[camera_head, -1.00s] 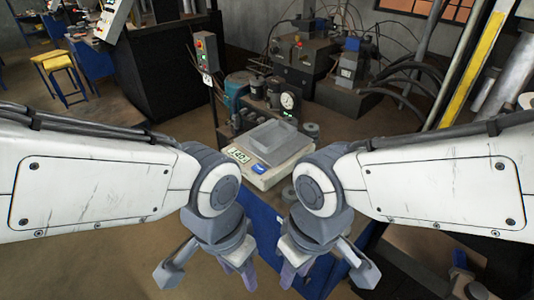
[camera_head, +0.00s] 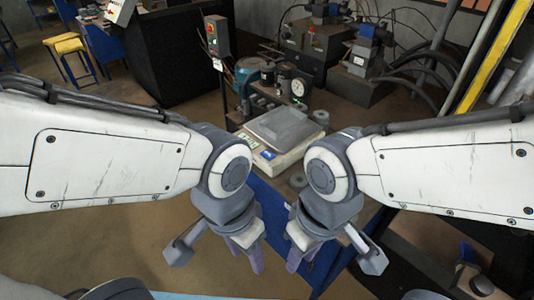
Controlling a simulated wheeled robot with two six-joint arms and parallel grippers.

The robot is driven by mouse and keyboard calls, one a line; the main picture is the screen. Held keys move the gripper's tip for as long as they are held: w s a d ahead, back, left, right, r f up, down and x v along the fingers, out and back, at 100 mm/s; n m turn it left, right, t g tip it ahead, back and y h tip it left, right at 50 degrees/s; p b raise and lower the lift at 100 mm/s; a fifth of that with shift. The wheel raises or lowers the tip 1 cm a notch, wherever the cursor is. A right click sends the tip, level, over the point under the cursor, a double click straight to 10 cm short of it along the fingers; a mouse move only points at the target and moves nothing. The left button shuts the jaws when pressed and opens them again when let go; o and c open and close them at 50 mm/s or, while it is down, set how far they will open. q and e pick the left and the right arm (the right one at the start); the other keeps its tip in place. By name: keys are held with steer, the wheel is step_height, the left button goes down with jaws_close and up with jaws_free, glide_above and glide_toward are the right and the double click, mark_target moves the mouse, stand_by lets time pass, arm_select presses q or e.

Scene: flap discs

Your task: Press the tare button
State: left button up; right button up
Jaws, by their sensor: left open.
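A bench scale with a grey pan (camera_head: 284,125) and pale body (camera_head: 290,157) stands near the middle of the head view. A small blue button (camera_head: 268,155) shows on its front, close to the upper part of my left gripper's arm. The pale display (camera_head: 247,141) beside it is partly covered by my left arm. My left gripper (camera_head: 218,254) is open and empty, pointing down in front of the scale. My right gripper (camera_head: 333,258) has its fingers apart, empty, in front and to the right. Neither gripper touches the scale.
A blue-fronted bench (camera_head: 272,203) carries the scale. A dial gauge (camera_head: 298,87) and dark machinery (camera_head: 315,45) stand behind it. A control box on a post (camera_head: 216,36) is at the back left. Open floor (camera_head: 60,245) lies at the lower left.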

arm_select(q)
jaws_close()
stand_by(1.5)
